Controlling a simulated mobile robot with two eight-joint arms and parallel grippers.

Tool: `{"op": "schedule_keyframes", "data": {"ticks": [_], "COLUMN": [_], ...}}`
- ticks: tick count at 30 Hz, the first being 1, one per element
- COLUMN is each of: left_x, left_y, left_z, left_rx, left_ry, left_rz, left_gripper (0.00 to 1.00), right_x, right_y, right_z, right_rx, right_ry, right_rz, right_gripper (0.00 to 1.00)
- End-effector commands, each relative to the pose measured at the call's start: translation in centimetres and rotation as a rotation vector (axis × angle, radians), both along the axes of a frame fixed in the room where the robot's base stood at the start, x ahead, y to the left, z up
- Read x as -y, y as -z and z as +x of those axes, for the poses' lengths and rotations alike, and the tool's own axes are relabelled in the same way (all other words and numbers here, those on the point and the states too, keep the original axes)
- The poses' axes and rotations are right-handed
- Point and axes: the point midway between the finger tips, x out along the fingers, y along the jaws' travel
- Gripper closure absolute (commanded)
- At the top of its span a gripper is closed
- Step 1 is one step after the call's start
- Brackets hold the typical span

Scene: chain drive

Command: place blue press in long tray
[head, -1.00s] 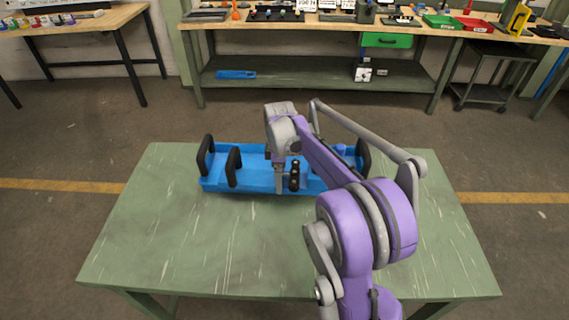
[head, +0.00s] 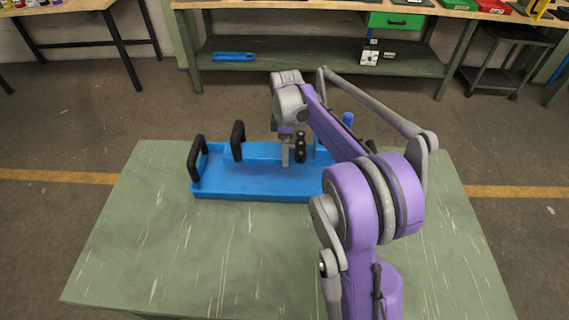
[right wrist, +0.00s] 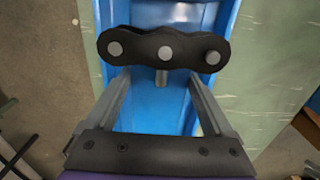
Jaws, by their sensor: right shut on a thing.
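The long tray (head: 265,184) is blue and lies on the green table, with an upright black handle (head: 195,158) at its left end. My right gripper (head: 286,158) is above the tray's back side, shut on what seems to be the blue press (head: 348,118). The arm hides most of the press; its blue upper part shows behind the arm. A black piece with three round pins (right wrist: 165,50) lies across my right fingertips in the right wrist view. A second black upright (head: 237,140) stands left of the gripper. My left gripper is out of view.
The green table (head: 180,255) is bare in front and at the left of the tray. Behind it, across the floor, a workbench holds a green drawer (head: 397,21), with a blue part (head: 233,56) on its lower shelf.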

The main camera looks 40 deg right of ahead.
Motion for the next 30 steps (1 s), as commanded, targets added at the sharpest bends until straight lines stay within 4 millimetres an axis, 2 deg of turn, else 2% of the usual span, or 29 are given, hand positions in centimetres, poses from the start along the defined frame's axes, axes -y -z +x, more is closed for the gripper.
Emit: {"op": "schedule_keyframes", "data": {"ticks": [9,17,24,30], "left_x": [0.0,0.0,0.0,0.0], "left_y": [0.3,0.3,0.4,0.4], "left_z": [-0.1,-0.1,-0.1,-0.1], "left_rx": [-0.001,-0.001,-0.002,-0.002], "left_ry": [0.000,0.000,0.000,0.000], "left_rz": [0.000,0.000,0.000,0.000], "left_gripper": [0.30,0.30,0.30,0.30], "right_x": [0.0,0.0,0.0,0.0], "right_y": [4.7,6.2,9.0,9.3], "right_z": [0.0,0.0,0.0,0.0], "right_rx": [0.000,0.000,0.000,0.000], "right_ry": [0.000,0.000,0.000,0.000], "right_rz": [0.000,0.000,0.000,0.000], "right_gripper": [1.00,1.00,1.00,1.00]}}
